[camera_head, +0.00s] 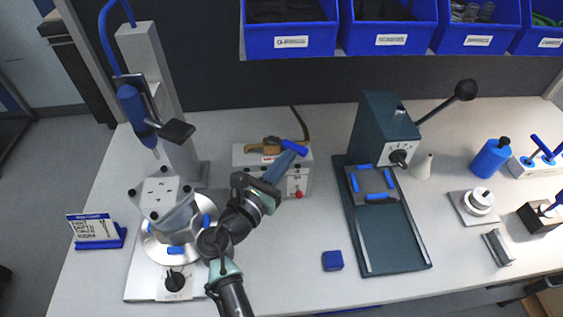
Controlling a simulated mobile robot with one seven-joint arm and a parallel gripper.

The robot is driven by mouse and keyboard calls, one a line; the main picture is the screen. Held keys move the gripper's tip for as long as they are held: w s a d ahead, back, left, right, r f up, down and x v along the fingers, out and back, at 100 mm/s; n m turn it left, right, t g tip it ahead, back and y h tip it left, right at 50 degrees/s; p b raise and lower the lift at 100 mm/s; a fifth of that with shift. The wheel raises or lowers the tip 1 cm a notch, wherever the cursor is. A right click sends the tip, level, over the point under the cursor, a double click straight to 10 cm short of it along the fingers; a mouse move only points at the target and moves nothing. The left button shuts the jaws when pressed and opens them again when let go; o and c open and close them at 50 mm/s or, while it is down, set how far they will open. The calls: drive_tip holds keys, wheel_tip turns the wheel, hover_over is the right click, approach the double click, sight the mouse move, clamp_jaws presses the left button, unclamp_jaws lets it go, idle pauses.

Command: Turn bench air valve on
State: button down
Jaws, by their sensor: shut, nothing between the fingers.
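The bench air valve has a brass body (268,146) on top of a white box (243,158), with a bright blue handle (295,148) at its right end. A red knob (299,194) sits low on the box's front. My gripper (286,159) is shut and empty, reaching up and right across the box front. Its tip overlaps the picture just below the blue handle; I cannot tell whether they touch. My gripper and wrist hide part of the box front.
To the left stands a fixture with a grey housing (165,195) and a hanging blue screwdriver (137,115). To the right is a dark green press (381,130) with a long base. A blue block (332,260) lies in front. Blue bins (290,42) hang above.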

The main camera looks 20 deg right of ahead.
sight(300, 154)
drive_tip(key=shift+d, duration=0.1)
drive_tip(key=shift+d+n+t+y+p, duration=0.2)
drive_tip(key=shift+n+t+y+p, duration=0.1)
drive_tip(key=shift+n+t+p, duration=0.15)
drive_tip(key=shift+d, duration=0.1)
drive_tip(key=shift+w+d+n+t+y+p, duration=0.15)
drive_tip(key=shift+w+d+n+t+y, duration=0.1)
drive_tip(key=shift+d+n+t+y, duration=0.25)
drive_tip(key=shift+w+d+n+t+y+p, duration=0.1)
drive_tip(key=shift+w+d+n+t+y, duration=0.25)
drive_tip(key=shift+d, duration=0.4)
drive_tip(key=shift+w+d+n+t+y+p, duration=0.15)
drive_tip(key=shift+d+n+t+y, duration=0.15)
drive_tip(key=shift+d+t+y, duration=0.25)
drive_tip(key=shift+d+r, duration=0.1)
drive_tip(key=shift+d, duration=0.05)
